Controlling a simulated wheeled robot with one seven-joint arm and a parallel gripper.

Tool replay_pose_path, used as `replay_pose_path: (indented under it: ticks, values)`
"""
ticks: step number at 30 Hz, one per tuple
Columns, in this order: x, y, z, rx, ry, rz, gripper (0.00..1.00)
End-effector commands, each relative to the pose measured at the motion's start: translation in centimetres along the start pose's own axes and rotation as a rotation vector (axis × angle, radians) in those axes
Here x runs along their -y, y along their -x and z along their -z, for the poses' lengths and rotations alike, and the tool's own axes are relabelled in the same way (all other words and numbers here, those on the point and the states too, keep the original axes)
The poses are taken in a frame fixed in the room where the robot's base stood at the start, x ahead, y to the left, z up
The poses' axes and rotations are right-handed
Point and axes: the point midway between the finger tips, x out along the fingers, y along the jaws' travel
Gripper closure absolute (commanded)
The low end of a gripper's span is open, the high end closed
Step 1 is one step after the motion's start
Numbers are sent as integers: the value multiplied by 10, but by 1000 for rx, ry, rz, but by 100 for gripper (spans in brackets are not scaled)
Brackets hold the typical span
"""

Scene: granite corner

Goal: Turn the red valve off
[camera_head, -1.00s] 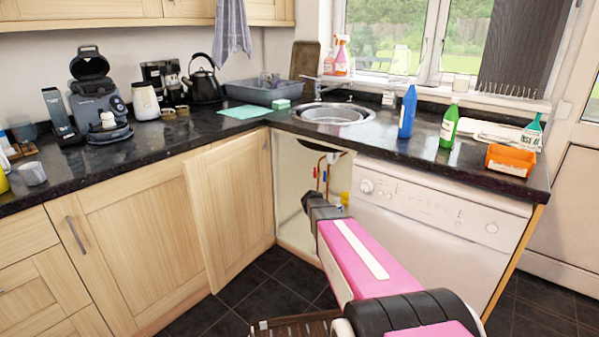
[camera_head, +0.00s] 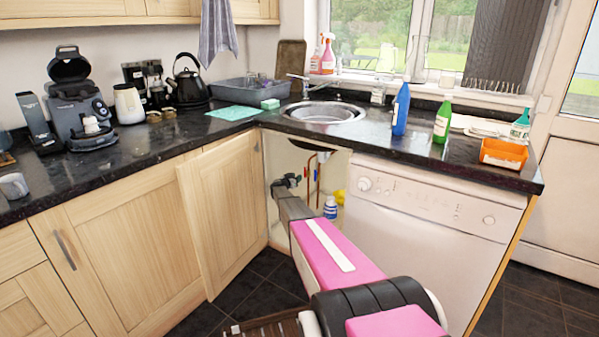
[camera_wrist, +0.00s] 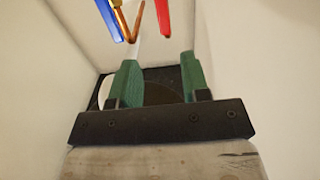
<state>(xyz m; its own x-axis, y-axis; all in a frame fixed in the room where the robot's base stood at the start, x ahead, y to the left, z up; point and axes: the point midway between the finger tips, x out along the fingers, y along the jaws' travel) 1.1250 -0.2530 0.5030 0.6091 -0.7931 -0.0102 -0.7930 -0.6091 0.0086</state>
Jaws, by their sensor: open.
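The red valve handle (camera_wrist: 162,18) shows at the top edge of the wrist view, cut off by the frame, to the right of copper pipes (camera_wrist: 132,25) and a blue handle (camera_wrist: 108,18). In the head view the red part (camera_head: 317,172) is a thin streak among the pipes inside the open sink cupboard. My gripper (camera_wrist: 160,75) is open, its two green fingers apart with nothing between them. In the head view my gripper (camera_head: 286,181) is at the cupboard opening, left of the pipes. The red handle appears apart from the fingers.
The cupboard door (camera_head: 222,205) stands open on the left. A white dishwasher (camera_head: 430,230) bounds the opening on the right. A blue-and-white bottle (camera_head: 330,207) stands inside the cupboard. The dark worktop (camera_head: 345,150) with the sink (camera_head: 325,112) is above.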

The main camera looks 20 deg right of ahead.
Motion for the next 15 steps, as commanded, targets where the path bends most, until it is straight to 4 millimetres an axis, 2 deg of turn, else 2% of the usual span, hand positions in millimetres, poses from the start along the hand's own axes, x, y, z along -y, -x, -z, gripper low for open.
replay_pose_path:
  ticks: [8,15]
  values:
    - [4,-16,0,-12,-9,8,57]
    - [5,-51,0,-11,-9,8,57]
